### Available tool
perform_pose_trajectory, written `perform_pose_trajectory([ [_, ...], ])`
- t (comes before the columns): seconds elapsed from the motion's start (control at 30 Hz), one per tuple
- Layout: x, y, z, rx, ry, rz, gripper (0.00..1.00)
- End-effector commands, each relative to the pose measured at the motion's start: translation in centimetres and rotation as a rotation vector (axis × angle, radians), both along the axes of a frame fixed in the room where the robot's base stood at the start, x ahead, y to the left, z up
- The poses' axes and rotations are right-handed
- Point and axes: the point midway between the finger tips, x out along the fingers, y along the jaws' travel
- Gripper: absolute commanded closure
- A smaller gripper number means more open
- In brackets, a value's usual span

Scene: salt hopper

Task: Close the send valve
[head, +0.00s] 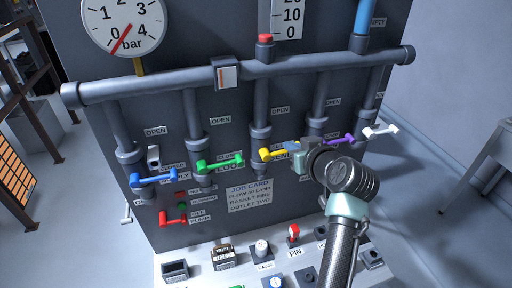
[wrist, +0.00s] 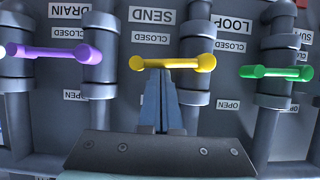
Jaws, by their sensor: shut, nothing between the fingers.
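The send valve's yellow handle (head: 279,154) lies crosswise over its vertical pipe on the grey panel. In the wrist view, which is upside down, the yellow handle (wrist: 173,63) sits level beside the CLOSED label (wrist: 151,38), with the SEND label (wrist: 152,16) beyond it. The OPEN label is hidden in the wrist view, probably behind my fingers. My gripper (wrist: 166,72) is shut and empty, its fingertips right at the handle's middle; I cannot tell whether they touch it. In the head view my gripper (head: 297,160) is just right of the handle, fingertips partly hidden.
A purple drain handle (wrist: 48,52) and a green loop handle (wrist: 276,72) flank the yellow one, both crosswise. Blue (head: 153,178), red (head: 173,218) and white (head: 380,130) handles also stick out. A job card (head: 249,196) hangs below; a control ledge (head: 205,265) juts out in front.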

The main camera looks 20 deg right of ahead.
Motion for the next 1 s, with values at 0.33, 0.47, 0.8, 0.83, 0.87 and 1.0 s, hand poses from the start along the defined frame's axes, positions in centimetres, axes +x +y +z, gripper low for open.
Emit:
perform_pose_trajectory([
  [0.33,0.0,-0.1,-0.4,0.043,0.005,0.0,1.0],
  [0.47,0.0,-0.1,-0.4,0.042,0.006,0.0,1.0],
  [0.8,0.2,0.2,0.5,0.039,0.004,0.001,1.0],
  [0.83,0.3,0.3,0.9,0.039,0.004,0.001,1.0],
  [0.87,0.5,0.4,1.4,0.038,0.003,0.002,1.0],
  [1.0,1.3,1.4,4.3,0.039,0.001,0.004,1.0],
])
